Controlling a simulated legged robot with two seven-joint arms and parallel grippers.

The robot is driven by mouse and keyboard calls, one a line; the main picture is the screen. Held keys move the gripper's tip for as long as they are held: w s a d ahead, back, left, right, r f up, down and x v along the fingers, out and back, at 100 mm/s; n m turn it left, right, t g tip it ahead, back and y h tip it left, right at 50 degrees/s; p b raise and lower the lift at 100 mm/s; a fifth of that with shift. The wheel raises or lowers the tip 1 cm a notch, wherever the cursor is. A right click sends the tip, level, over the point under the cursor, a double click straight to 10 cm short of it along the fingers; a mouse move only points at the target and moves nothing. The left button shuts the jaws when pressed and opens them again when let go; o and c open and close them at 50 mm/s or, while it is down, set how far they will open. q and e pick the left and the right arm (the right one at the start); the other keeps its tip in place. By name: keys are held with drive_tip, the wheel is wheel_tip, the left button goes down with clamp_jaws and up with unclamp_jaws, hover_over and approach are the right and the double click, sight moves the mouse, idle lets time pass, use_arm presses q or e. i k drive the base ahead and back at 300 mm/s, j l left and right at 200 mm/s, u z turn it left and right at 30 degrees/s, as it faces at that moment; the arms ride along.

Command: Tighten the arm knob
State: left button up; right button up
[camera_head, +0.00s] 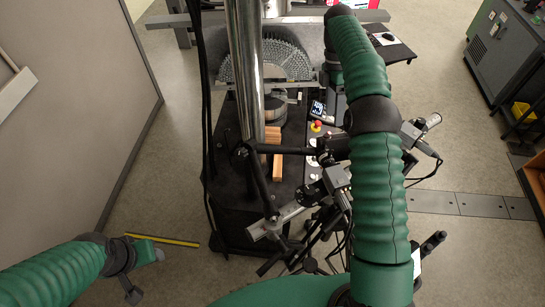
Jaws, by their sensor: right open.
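A black jointed arm (257,180) is attached near the shiny vertical column (246,75). A dark round part (242,153) sits at its joint beside the column; it may be the arm knob, but it is too small to be sure. My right green arm reaches up the picture past the column's right side. My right gripper (334,88) is largely hidden behind that arm, near the far side of the machine. It is open, and I see nothing held in it. My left gripper (142,270) is low at the left, away from the machine, and its jaws are unclear.
Cameras (338,184) on black stands and loose cables crowd the space right of the jointed arm. Orange-brown blocks (277,160) lie on the black machine table. A red button (315,126) stands beyond. A partition (75,100) bounds the left; open floor lies before it.

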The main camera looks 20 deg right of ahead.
sight(241, 153)
drive_tip(key=k, duration=1)
